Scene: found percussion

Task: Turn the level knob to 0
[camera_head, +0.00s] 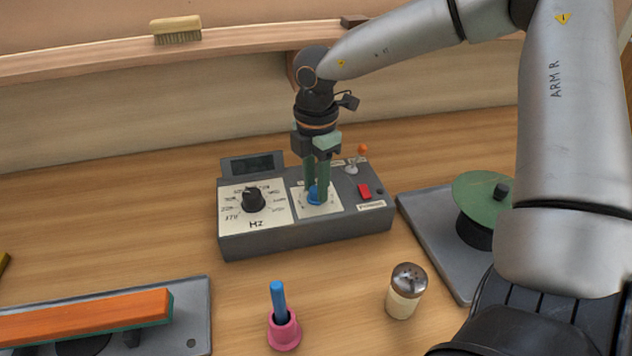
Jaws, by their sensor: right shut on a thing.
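The grey control box (303,232) stands on the wooden table in the middle of the head view. A black knob (253,199) on a white dial marked HZ sits to the left on the same box. My left gripper is not in view.
A red switch (364,191) and an orange-tipped lever (362,151) are on the box's right side. A pink holder (284,331) with a blue stick and a shaker (405,291) stand in front. A green disc device (480,199) is right, an orange bar (85,317) front left.

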